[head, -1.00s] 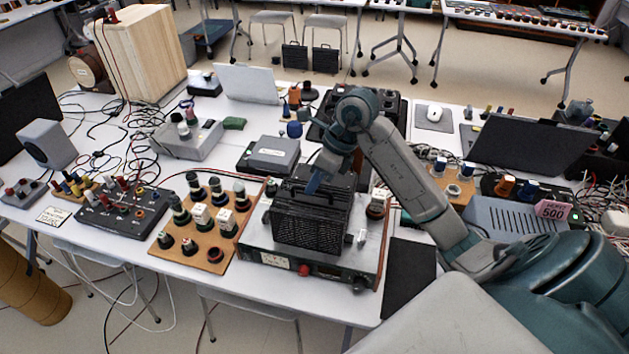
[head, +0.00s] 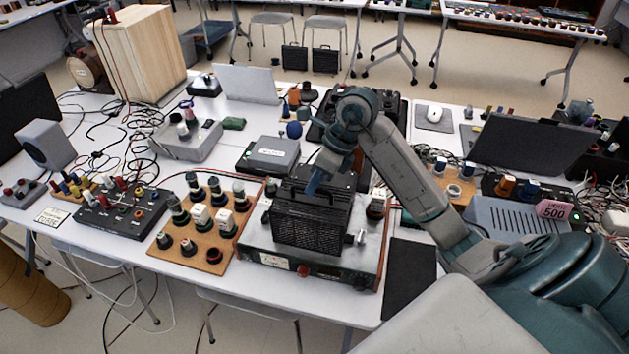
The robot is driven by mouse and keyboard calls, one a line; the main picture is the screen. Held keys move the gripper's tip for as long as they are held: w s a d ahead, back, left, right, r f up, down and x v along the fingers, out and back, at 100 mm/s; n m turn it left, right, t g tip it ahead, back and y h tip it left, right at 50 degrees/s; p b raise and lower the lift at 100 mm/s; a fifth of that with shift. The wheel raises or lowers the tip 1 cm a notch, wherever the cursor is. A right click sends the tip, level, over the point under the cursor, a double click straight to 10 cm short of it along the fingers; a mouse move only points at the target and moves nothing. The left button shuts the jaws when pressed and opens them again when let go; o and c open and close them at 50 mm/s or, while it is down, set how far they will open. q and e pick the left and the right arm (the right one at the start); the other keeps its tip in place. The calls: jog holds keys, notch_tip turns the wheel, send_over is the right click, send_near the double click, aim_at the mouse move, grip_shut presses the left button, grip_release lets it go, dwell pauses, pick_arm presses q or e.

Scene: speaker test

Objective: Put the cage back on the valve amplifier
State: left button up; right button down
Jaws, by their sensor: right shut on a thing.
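The black slotted cage (head: 308,222) is over the middle of the valve amplifier, upright and roughly in line with it. The amplifier (head: 367,252) has a silver top and a dark front panel with knobs, and stands near the table's front edge. My right gripper (head: 314,184) is shut on the top of the cage, coming down from above. I cannot tell whether the cage's lower edge rests fully on the amplifier's top. The cage hides what is under it. My left gripper is out of view.
A wooden board (head: 205,240) with valves and knobs stands close left of the amplifier. A black mat (head: 410,280) lies to its right. A grey box (head: 273,153) sits behind it. A blue-grey unit (head: 510,216) stands further right.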

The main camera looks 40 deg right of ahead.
jog(key=shift+f+b, duration=0.4)
jog(key=shift+b, duration=0.05)
dwell(0.3)
jog(key=c, duration=1.4)
grip_release()
jog(key=shift+c, duration=0.2)
jog(key=b+v, duration=0.2)
jog(key=v, duration=0.8)
jog(key=shift+r, duration=0.35)
jog(key=shift+s+d, duration=0.1)
